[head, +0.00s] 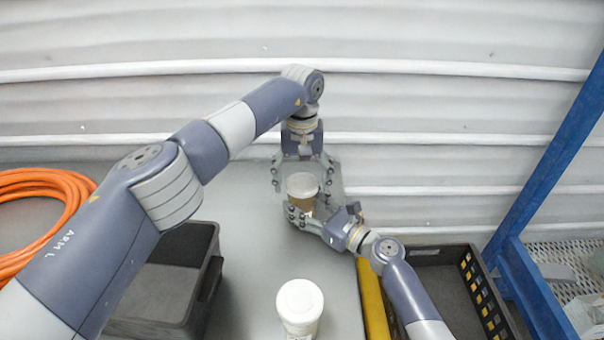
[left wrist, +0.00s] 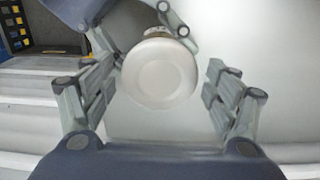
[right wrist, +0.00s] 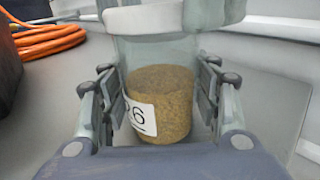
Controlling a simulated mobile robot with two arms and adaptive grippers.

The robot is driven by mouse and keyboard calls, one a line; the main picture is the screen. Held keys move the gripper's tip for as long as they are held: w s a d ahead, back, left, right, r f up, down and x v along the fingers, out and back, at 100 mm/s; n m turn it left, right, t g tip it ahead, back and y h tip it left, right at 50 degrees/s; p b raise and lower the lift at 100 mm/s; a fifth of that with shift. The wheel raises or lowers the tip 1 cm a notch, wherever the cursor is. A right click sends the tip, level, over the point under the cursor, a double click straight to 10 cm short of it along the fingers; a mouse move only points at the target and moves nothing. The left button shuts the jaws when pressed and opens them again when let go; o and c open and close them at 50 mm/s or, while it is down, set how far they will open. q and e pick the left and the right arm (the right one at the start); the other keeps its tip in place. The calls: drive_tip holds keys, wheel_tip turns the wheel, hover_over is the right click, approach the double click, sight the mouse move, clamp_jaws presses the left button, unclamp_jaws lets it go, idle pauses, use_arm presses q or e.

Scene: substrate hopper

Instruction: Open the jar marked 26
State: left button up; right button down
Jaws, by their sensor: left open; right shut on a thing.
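The jar marked 26 (right wrist: 165,100) is clear with brown granular contents and a white label that shows a 6 in the right wrist view. Its white lid (left wrist: 160,72) is on, seen from above in the left wrist view; the lid also shows in the head view (head: 302,183). My right gripper (right wrist: 165,105) is shut on the jar's body from the side. The jar looks upright. My left gripper (left wrist: 158,88) is above the lid, pointing down, with its fingers open on both sides of the lid and a gap to each.
Another white-lidded jar (head: 299,303) stands at the front of the grey table. A dark bin (head: 205,290) is to the left, with an orange hose coil (head: 75,190) behind it. A black crate (head: 480,290) and a blue frame (head: 555,150) are at the right.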

use_arm(q)
drive_tip(key=shift+c, duration=0.6)
drive_tip(key=c, duration=1)
